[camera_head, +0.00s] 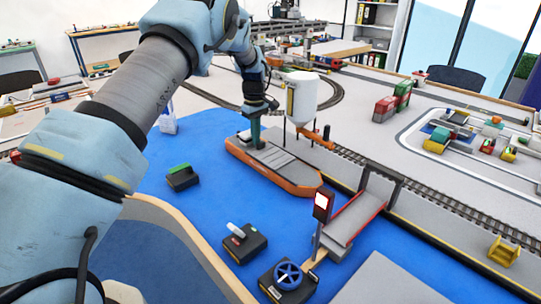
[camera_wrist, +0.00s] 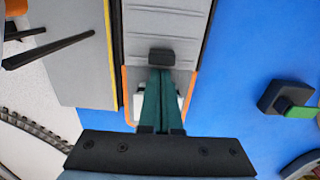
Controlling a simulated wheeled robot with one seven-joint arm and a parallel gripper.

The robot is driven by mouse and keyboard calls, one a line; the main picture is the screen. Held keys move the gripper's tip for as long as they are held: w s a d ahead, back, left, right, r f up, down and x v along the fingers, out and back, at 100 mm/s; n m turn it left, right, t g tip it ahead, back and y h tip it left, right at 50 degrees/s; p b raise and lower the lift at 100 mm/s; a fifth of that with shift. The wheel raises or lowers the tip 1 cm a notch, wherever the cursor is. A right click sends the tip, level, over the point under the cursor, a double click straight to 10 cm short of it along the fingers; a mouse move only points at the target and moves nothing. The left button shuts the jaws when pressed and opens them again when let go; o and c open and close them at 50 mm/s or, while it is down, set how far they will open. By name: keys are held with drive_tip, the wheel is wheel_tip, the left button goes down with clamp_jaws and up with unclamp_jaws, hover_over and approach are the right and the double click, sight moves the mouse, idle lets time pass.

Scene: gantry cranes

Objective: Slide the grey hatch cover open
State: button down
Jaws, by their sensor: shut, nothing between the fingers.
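The orange boat (camera_head: 300,189) lies on the blue surface with its ridged grey hatch cover (camera_head: 277,160) on top. The cover also fills the upper middle of the wrist view (camera_wrist: 160,28), with a small black handle block (camera_wrist: 160,56) at its near end. A pale opening shows partly behind the fingers.
A white silo (camera_head: 301,92) with an orange spout (camera_head: 316,136) stands close beside the boat. A black box with a green top (camera_head: 183,177), a white-lever box (camera_head: 243,243), a blue handwheel (camera_head: 288,276) and a red-edged ramp (camera_head: 354,219) stand around.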

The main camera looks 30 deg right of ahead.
sight(279, 159)
drive_tip(key=shift+s+d+p, duration=0.15)
drive_tip(key=shift+s+d, duration=0.25)
drive_tip(key=shift+s, duration=1.6)
drive_tip(key=shift+s+d+p, duration=0.1)
drive_tip(key=shift+s+d, duration=0.3)
drive_tip(key=shift+s, duration=1.55)
drive_tip(key=shift+s+d+p, duration=0.15)
drive_tip(key=shift+s+d, duration=0.25)
drive_tip(key=shift+s, duration=1.6)
drive_tip(key=shift+w, duration=0.15)
drive_tip(key=shift+w+a+r+p, duration=0.1)
drive_tip(key=shift+w+r+p, duration=0.2)
drive_tip(key=shift+w, duration=0.2)
wheel_tip(279, 159, up, 10)
drive_tip(key=p, duration=0.6)
drive_tip(key=shift+p, duration=0.35)
drive_tip(key=shift+f, duration=0.1)
